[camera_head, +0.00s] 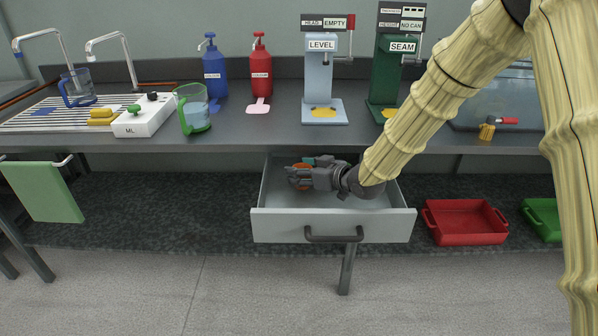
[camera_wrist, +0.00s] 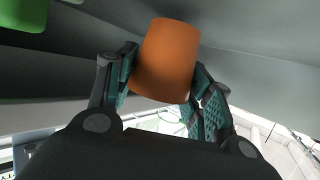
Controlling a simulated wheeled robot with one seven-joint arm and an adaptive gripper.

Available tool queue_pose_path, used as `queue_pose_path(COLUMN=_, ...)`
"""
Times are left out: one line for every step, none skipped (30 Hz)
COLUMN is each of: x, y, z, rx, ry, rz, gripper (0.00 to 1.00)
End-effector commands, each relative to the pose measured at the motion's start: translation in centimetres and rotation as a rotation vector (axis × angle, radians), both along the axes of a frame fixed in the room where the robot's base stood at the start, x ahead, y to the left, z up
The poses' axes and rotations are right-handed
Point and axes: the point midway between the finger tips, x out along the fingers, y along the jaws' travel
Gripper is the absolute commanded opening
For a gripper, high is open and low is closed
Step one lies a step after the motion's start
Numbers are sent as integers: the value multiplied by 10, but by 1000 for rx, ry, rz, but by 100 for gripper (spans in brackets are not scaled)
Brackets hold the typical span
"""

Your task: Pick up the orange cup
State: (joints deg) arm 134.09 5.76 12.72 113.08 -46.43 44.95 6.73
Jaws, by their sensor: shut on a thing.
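The orange cup (camera_wrist: 166,60) is between the two fingers of my gripper (camera_wrist: 165,85) in the wrist view, with a finger against each side. In the head view my gripper (camera_head: 303,177) is inside the open grey drawer (camera_head: 305,227), and a small part of the orange cup (camera_head: 300,183) shows at its fingertips. The gripper is shut on the cup. The fingers hide most of the cup in the head view. I cannot tell whether the cup touches the drawer floor.
The counter (camera_head: 262,125) lies above the drawer, with its front edge close over my gripper. A green-rimmed jug (camera_head: 194,110) and a white scale (camera_head: 144,117) stand on it. A red tray (camera_head: 465,222) sits on the shelf to the right of the drawer.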

Motion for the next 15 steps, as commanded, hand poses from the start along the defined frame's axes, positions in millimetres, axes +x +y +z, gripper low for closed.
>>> queue_pose_path(x=-7, y=-7, z=1, rx=2, ry=2, rz=-1, gripper=35)
queue_pose_path(x=-11, y=-10, z=1, rx=3, ry=3, rz=-1, gripper=35)
queue_pose_path(x=-16, y=-16, z=1, rx=3, ry=3, rz=-1, gripper=35)
queue_pose_path(x=-20, y=-20, z=1, rx=2, ry=2, rz=-2, gripper=35)
queue_pose_path(x=-22, y=-22, z=5, rx=2, ry=0, rz=-2, gripper=35)
queue_pose_path(x=-20, y=-20, z=18, rx=1, ry=-4, rz=0, gripper=35)
queue_pose_path(x=-20, y=-20, z=24, rx=2, ry=-3, rz=0, gripper=35)
queue_pose_path(x=-20, y=-20, z=31, rx=2, ry=-3, rz=0, gripper=35)
queue_pose_path(x=-20, y=-20, z=40, rx=2, ry=-4, rz=-1, gripper=35)
queue_pose_path(x=-20, y=-20, z=46, rx=2, ry=-4, rz=-1, gripper=35)
queue_pose_path(x=-20, y=-20, z=53, rx=2, ry=-4, rz=-1, gripper=35)
queue_pose_path(x=-20, y=-21, z=62, rx=2, ry=-4, rz=-1, gripper=35)
queue_pose_path(x=-20, y=-21, z=69, rx=2, ry=-4, rz=-1, gripper=35)
queue_pose_path(x=-20, y=-21, z=75, rx=3, ry=-3, rz=-1, gripper=35)
queue_pose_path(x=-20, y=-21, z=84, rx=1, ry=-3, rz=-2, gripper=35)
